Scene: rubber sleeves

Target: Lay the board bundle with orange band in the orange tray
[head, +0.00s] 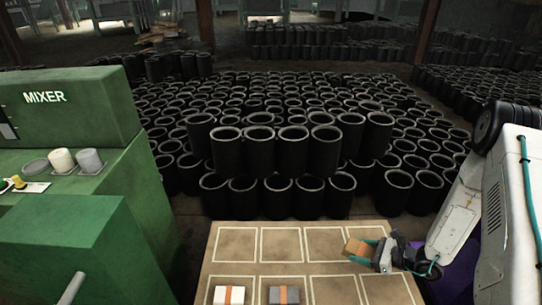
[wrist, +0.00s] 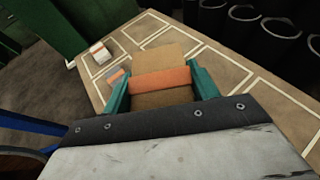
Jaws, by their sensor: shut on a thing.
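The board bundle with orange band (head: 357,247) is a tan block with an orange strip around it. My gripper (head: 368,252) is shut on it, over the right part of the table. In the wrist view the bundle (wrist: 158,58) sits between the two teal fingers, with the band running across from finger to finger. From these views I cannot tell how high it is above the table top. No orange tray shows in either view.
A tan table (head: 262,268) with white outlined squares lies in front. A white block with orange band (head: 229,295) and a grey one (head: 284,295) stand on it. A green mixer (head: 70,110) is at left. Black rubber sleeves (head: 276,150) fill the floor behind.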

